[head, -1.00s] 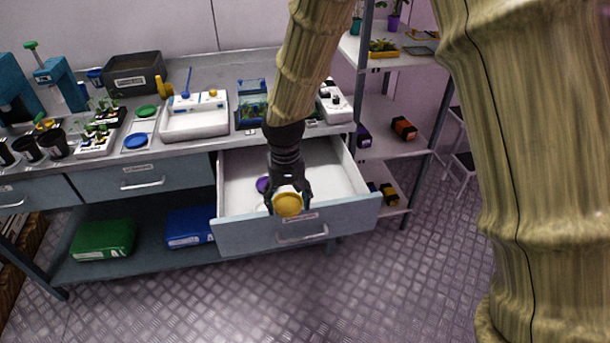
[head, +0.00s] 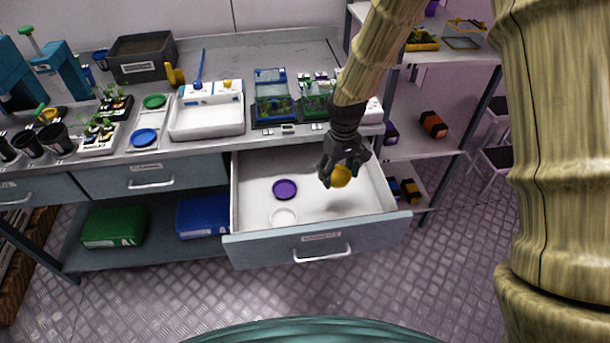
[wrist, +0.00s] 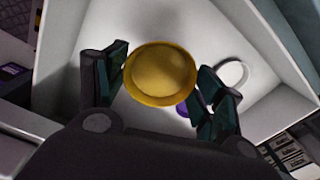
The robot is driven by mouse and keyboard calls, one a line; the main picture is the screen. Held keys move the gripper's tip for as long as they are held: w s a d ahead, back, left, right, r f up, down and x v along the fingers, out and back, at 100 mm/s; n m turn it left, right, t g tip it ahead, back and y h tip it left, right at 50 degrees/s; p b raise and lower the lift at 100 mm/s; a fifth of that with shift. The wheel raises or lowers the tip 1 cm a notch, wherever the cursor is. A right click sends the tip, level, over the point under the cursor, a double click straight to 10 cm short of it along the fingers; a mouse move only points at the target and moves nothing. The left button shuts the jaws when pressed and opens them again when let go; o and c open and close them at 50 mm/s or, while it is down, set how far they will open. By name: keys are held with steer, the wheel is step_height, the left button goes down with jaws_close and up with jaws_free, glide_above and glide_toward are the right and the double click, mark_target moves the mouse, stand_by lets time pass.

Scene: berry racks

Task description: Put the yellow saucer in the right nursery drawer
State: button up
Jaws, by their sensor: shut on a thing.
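The yellow saucer (head: 341,176) is held between the fingers of my gripper (head: 337,172), over the right part of the open drawer (head: 320,240). In the wrist view the saucer (wrist: 160,74) sits between the two fingers of my gripper (wrist: 162,85), with the white drawer floor behind it. I cannot tell exactly how high it is above that floor. A purple saucer (head: 285,189) and a white saucer (head: 284,217) lie in the left part of the drawer.
A closed drawer (head: 150,178) is to the left. The worktop above holds a white tray (head: 207,118), a blue saucer (head: 144,137) and a green saucer (head: 154,101). A shelf rack (head: 430,147) stands right of the drawer. The drawer's middle floor is clear.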

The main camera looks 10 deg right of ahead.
steer(key=shift+w+d+f+n, duration=0.2)
steer(key=shift+d+f, duration=0.15)
steer(key=shift+d, duration=0.15)
steer(key=shift+w+d+f+n, duration=0.1)
steer(key=shift+d+f+n, duration=0.1)
steer(key=shift+d+f, duration=0.25)
steer(key=p, duration=0.1)
glide_above(342, 202)
step_height(342, 202, down, 5)
steer(key=shift+r, duration=0.1)
steer(key=shift+f+p, duration=0.6)
steer(key=shift+f, duration=1.8)
steer(key=shift+f, duration=0.15)
steer(key=o, duration=0.8)
steer(key=shift+o, duration=0.3)
steer(key=shift+r+b, duration=1.3)
steer(key=shift+r, duration=4.85)
